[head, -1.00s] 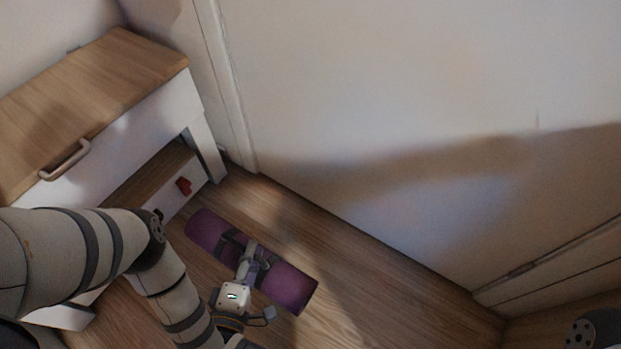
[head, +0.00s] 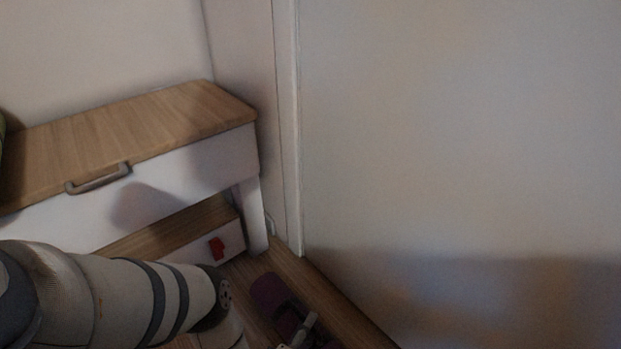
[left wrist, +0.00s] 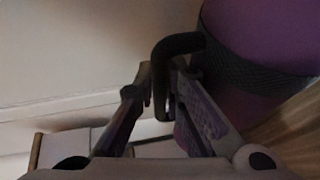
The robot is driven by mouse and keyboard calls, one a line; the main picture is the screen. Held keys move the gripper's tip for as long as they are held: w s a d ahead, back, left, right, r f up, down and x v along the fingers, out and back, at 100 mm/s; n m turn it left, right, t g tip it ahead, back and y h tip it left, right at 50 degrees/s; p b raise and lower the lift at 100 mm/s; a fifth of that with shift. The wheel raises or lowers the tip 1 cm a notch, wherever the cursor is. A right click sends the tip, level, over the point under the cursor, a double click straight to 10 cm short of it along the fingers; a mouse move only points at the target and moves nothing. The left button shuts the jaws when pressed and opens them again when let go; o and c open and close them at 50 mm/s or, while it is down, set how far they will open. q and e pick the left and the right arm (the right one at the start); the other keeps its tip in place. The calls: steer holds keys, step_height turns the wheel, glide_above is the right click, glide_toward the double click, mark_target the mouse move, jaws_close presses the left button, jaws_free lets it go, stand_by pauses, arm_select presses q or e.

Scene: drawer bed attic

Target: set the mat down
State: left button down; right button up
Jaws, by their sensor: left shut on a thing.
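The mat (head: 270,288) is a purple roll with dark straps, at the bottom edge of the head view, partly cut off by the frame. In the left wrist view the purple roll (left wrist: 265,35) fills the upper right, with a dark strap around it. My left gripper (left wrist: 160,85) is shut on the mat's dark strap loop, beside the roll. In the head view my left gripper (head: 303,330) shows only in part over the mat. I cannot tell whether the mat touches the floor. My right gripper is not in view.
A white drawer unit with a wood top (head: 150,122) and a grey handle (head: 98,180) stands at left. A pale wall (head: 450,170) bounds the right. A strip of wooden floor (head: 325,295) runs between them.

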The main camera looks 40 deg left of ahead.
arm_select(q)
steer(key=shift+r, duration=0.1)
steer(key=c, duration=2)
jaws_free()
steer(key=shift+f, duration=0.25)
steer(key=shift+c, duration=0.2)
steer(key=o, duration=0.4)
steer(key=shift+c, duration=0.2)
steer(key=shift+r, duration=0.1)
